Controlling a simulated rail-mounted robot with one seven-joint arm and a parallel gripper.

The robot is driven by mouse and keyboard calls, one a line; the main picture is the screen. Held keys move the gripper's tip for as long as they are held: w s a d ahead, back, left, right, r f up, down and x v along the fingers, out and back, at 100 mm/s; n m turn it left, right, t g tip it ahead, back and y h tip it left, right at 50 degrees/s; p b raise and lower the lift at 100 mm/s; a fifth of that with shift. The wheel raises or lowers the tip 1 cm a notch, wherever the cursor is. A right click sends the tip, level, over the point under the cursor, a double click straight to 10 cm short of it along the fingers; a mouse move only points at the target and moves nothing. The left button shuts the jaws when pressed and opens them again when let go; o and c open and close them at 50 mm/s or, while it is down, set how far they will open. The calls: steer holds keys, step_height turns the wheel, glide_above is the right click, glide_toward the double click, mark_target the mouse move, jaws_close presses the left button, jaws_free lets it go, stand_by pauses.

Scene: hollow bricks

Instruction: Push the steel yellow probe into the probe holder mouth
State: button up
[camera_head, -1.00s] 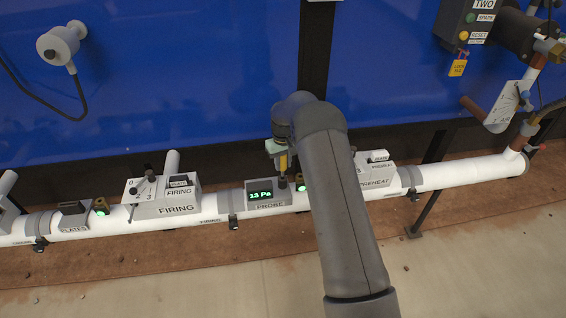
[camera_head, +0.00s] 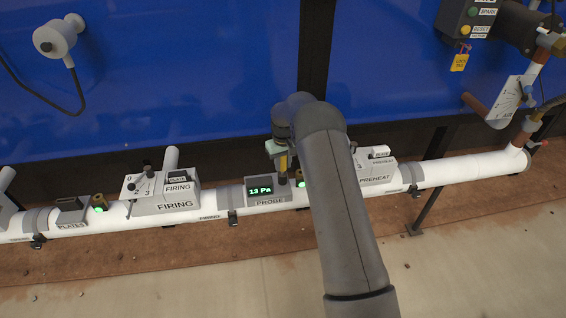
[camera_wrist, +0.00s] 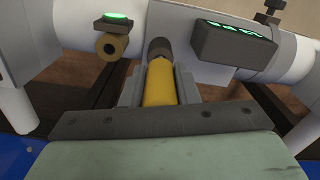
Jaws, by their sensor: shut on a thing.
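The yellow probe (camera_wrist: 159,82) is held between my gripper's grey fingers in the wrist view. In the head view a bit of the yellow probe (camera_head: 283,162) shows beneath my gripper (camera_head: 281,163), pointing down at the pipe. A dark round collar, seemingly the probe holder mouth (camera_wrist: 157,47), lies in line with the probe's far end. It also shows in the head view (camera_head: 282,179), beside the PROBE display box. The probe's end meets or enters this collar; how deep I cannot tell. My gripper is shut on the probe.
The PROBE box (camera_head: 266,190) reads 13 Pa. A brass fitting (camera_wrist: 112,45) with a green light (camera_wrist: 117,17) sits to the left of the collar in the wrist view. The FIRING box (camera_head: 165,193) and PREHEAT box (camera_head: 376,171) flank it along the white pipe (camera_head: 455,173).

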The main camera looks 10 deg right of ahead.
steer(key=shift+f+b, duration=0.8)
steer(key=shift+f, duration=0.55)
steer(key=o, duration=1.1)
steer(key=shift+r, duration=0.1)
step_height(320, 180, up, 17)
steer(key=shift+r, duration=0.2)
steer(key=s+r+p, duration=0.4)
steer(key=s+r, duration=0.6)
steer(key=s+r+m+p, duration=0.1)
steer(key=s+p, duration=0.1)
steer(key=s, duration=1.5)
steer(key=s+a+r+m+p, duration=0.1)
steer(key=s+r+p, duration=0.1)
steer(key=s, duration=1.5)
steer(key=shift+s+r+p, duration=0.15)
steer(key=shift+r+p, duration=0.1)
steer(key=shift+p, duration=0.05)
